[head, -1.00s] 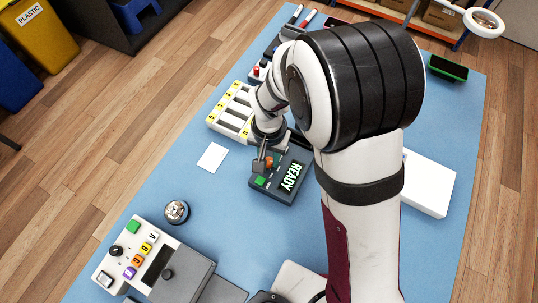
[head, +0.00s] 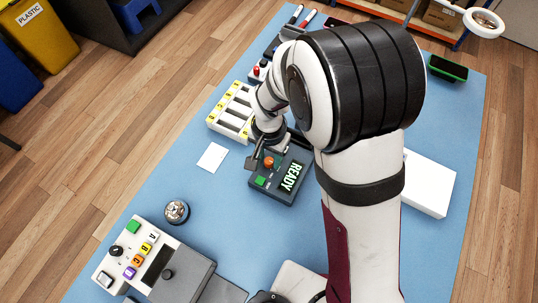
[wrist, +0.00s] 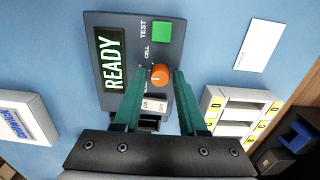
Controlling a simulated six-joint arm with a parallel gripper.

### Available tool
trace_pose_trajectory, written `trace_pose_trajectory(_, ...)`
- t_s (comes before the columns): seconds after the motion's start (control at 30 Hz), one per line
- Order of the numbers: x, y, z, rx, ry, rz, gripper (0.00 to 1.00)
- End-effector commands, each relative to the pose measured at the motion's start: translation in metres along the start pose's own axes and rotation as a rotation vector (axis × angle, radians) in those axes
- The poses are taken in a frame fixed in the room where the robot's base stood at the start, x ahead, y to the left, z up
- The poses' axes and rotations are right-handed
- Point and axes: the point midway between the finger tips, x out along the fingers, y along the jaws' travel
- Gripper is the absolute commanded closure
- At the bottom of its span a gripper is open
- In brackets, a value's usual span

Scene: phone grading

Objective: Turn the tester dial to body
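The tester (head: 262,193) is a dark box on the blue mat with a lit READY display (wrist: 112,60). Its orange dial (wrist: 160,74) also shows in the head view (head: 268,162). The dial has a pale mark, but I cannot tell which label it points at. The CELL label is readable beside the dial; other labels are partly hidden by a finger. My gripper (wrist: 161,71) is open, with one green finger on each side of the dial in the wrist view and gaps showing. Its height over the dial is unclear.
A green TEST button (wrist: 162,32) and a small white switch (wrist: 154,104) are on the tester. A white tray with yellow labels (head: 232,108) stands close behind it. A white card (head: 212,156) and a bell (head: 177,211) lie to the left on the mat.

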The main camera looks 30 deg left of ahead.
Motion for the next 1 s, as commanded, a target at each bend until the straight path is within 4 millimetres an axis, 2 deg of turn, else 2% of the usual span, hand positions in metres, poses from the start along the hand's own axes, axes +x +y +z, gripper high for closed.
trace_pose_trajectory(0.03, 0.0, 0.0, 0.0, 0.0, 0.0, 0.0, 0.48)
trace_pose_trajectory(0.07, 0.0, 0.0, 0.0, 0.0, 0.0, 0.0, 0.43)
trace_pose_trajectory(0.1, 0.0, 0.0, 0.0, -0.001, 0.0, 0.0, 0.41)
trace_pose_trajectory(0.37, -0.001, 0.0, 0.0, -0.001, 0.0, 0.0, 0.41)
trace_pose_trajectory(0.47, -0.01, -0.001, 0.0, -0.001, 0.001, -0.001, 0.41)
trace_pose_trajectory(0.57, -0.033, -0.001, -0.001, 0.0, 0.005, -0.004, 0.41)
trace_pose_trajectory(0.8, -0.11, -0.001, -0.001, 0.0, 0.005, -0.005, 0.41)
trace_pose_trajectory(0.9, -0.134, -0.001, 0.0, -0.001, 0.003, -0.004, 0.41)
trace_pose_trajectory(1.0, -0.149, 0.0, 0.0, -0.001, 0.002, -0.001, 0.41)
